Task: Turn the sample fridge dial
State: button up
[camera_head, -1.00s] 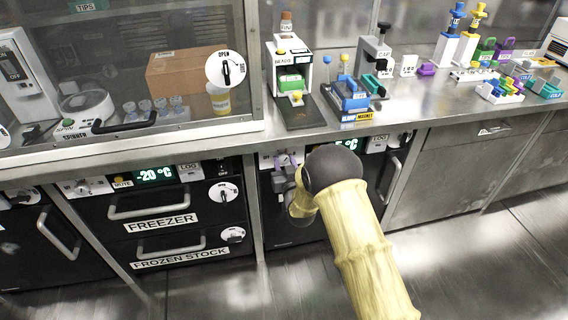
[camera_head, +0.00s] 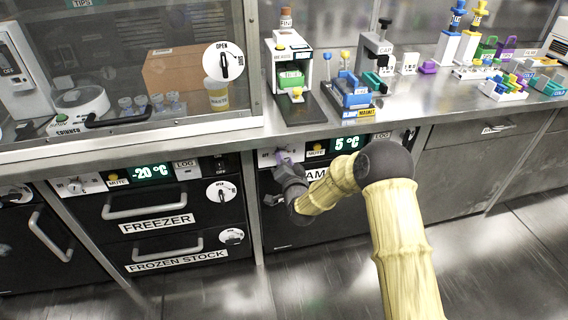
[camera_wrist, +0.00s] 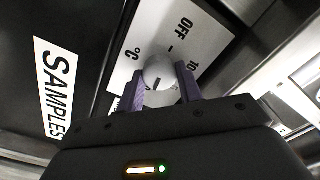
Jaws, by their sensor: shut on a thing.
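The sample fridge (camera_head: 300,232) is the black unit under the counter, right of the freezer, with a green "5 °C" display (camera_head: 346,143). Its SAMPLES label (camera_wrist: 58,87) shows in the wrist view. Its dial (camera_wrist: 158,70) is a pale round knob with a dark pointer mark, on a white plate (camera_wrist: 186,38) marked OFF and 10. My gripper (camera_wrist: 166,88) has its purple fingers shut on the dial, one on each side. In the head view my gripper (camera_head: 284,160) is at the fridge panel's left end and hides most of the dial.
The steel counter edge (camera_head: 330,128) runs just above the fridge panel. A yellow-button instrument (camera_head: 292,62) and blue racks stand on the counter.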

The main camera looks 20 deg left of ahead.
jog(key=shift+m, duration=0.9)
jog(key=o, duration=1)
jog(key=p+v, duration=0.1)
jog(key=v, duration=1.6)
jog(key=shift+s, duration=0.25)
